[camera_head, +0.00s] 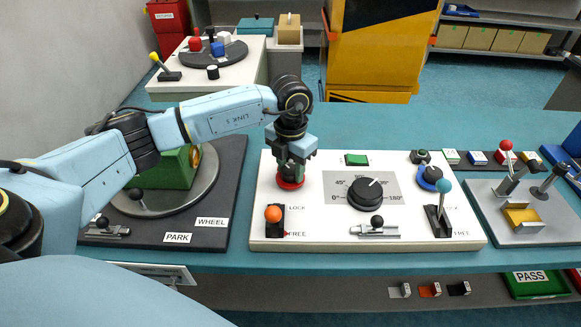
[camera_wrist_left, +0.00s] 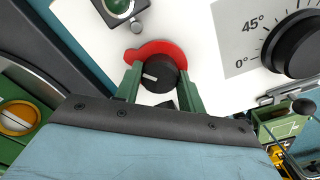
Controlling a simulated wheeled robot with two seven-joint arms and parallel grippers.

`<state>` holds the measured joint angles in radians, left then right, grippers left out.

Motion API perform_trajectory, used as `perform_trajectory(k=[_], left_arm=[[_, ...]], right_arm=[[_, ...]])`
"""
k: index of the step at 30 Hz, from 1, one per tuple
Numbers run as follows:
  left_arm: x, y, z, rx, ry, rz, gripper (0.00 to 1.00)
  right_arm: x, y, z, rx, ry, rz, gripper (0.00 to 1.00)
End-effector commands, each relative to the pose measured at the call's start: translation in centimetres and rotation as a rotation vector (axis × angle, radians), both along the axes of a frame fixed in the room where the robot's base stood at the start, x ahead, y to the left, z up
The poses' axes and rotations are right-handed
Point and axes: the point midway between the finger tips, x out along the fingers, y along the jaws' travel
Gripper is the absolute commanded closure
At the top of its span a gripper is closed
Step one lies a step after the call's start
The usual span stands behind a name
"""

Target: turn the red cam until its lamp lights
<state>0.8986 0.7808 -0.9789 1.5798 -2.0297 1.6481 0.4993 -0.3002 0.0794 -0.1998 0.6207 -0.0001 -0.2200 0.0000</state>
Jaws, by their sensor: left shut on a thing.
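The red cam (camera_head: 291,184) is at the left of the white panel, mostly covered by my left gripper (camera_head: 290,172) in the head view. In the left wrist view the red cam (camera_wrist_left: 162,47) shows as a red disc with a lobe to the left, under a black knob (camera_wrist_left: 157,72) with a white mark. My left gripper (camera_wrist_left: 159,80) is shut on this knob, a green finger at each side. A green lamp (camera_wrist_left: 122,7) in a dark square housing is beside the cam; it looks dark, with only a small glint. My right gripper is not in view.
The white panel (camera_head: 330,238) also bears an orange-topped lever (camera_head: 273,215), a black dial (camera_head: 368,193), a slide bolt (camera_head: 377,228), a teal-topped lever (camera_head: 443,187) and a blue cam (camera_head: 430,178). A wheel station (camera_head: 206,239) stands left, a yellow-block fixture (camera_head: 520,216) right.

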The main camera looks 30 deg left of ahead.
Motion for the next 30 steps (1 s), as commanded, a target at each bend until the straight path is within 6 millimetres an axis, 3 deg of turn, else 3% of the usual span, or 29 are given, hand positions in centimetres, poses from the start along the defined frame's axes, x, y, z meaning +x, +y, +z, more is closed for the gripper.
perform_trajectory(k=[20, 30], left_arm=[[0.1, 0.0, 0.0, 0.0, -0.002, -0.527, 0.84], [0.1, 0.0, 0.1, 0.0, -0.003, -0.662, 0.84]], right_arm=[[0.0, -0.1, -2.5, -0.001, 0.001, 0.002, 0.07], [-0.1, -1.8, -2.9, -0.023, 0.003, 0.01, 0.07]])
